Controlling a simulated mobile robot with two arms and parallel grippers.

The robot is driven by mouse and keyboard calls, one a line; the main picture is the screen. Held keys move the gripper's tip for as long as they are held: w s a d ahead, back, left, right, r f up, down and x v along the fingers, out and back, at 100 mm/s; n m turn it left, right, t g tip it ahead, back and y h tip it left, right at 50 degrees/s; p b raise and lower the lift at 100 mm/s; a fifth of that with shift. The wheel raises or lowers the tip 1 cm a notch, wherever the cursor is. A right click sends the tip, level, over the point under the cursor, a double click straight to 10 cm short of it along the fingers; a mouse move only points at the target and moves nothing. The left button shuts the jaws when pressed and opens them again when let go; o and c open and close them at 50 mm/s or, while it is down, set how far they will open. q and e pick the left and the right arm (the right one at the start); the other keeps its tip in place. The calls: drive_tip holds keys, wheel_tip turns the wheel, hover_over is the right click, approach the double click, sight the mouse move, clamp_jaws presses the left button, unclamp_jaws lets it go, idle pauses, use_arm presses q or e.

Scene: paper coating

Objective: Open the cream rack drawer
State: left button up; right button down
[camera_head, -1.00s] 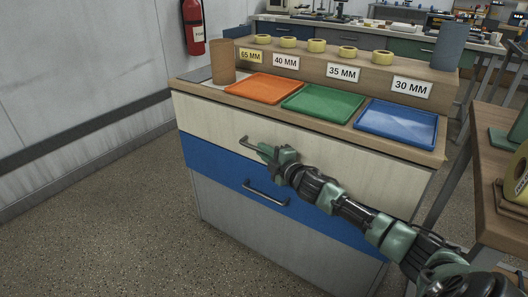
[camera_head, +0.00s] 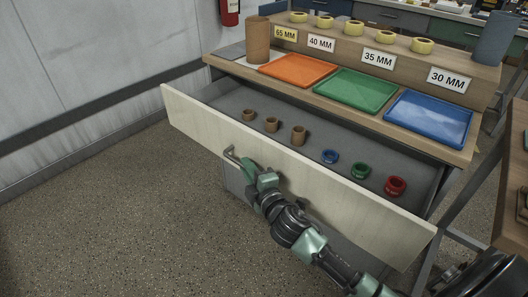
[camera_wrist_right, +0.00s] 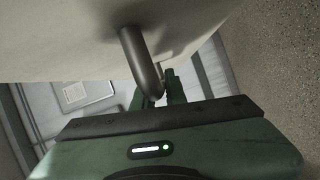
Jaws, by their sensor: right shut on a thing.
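The cream drawer (camera_head: 330,194) of the rack is pulled out, and its grey inside shows. Several small rings lie in it: brown ones (camera_head: 272,124) on the left, then a blue ring (camera_head: 330,156), a green ring (camera_head: 360,170) and a red ring (camera_head: 396,186). My right gripper (camera_head: 244,163) is shut on the drawer's bar handle (camera_head: 231,155). The right wrist view shows the dark handle (camera_wrist_right: 141,60) running down to the fingers (camera_wrist_right: 168,88). My left gripper is not in view.
On the rack top are an orange tray (camera_head: 298,69), a green tray (camera_head: 355,91) and a blue tray (camera_head: 429,118). Yellow tape rolls (camera_head: 354,27) sit on a shelf with size labels. A wooden table (camera_head: 510,190) stands close on the right. The floor (camera_head: 120,220) at left is clear.

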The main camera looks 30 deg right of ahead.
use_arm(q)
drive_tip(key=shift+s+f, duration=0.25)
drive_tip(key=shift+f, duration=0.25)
use_arm(e)
drive_tip(key=s+a, duration=0.2)
drive_tip(key=a, duration=0.3)
drive_tip(key=shift+s+a, duration=0.2)
drive_tip(key=shift+a, duration=0.15)
drive_tip(key=c, duration=1.5)
unclamp_jaws()
drive_tip(key=shift+o, duration=0.2)
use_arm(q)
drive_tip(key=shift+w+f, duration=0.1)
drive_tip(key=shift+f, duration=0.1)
use_arm(e)
drive_tip(key=s, duration=0.7)
drive_tip(key=shift+s+r, duration=0.3)
drive_tip(key=shift+s, duration=0.05)
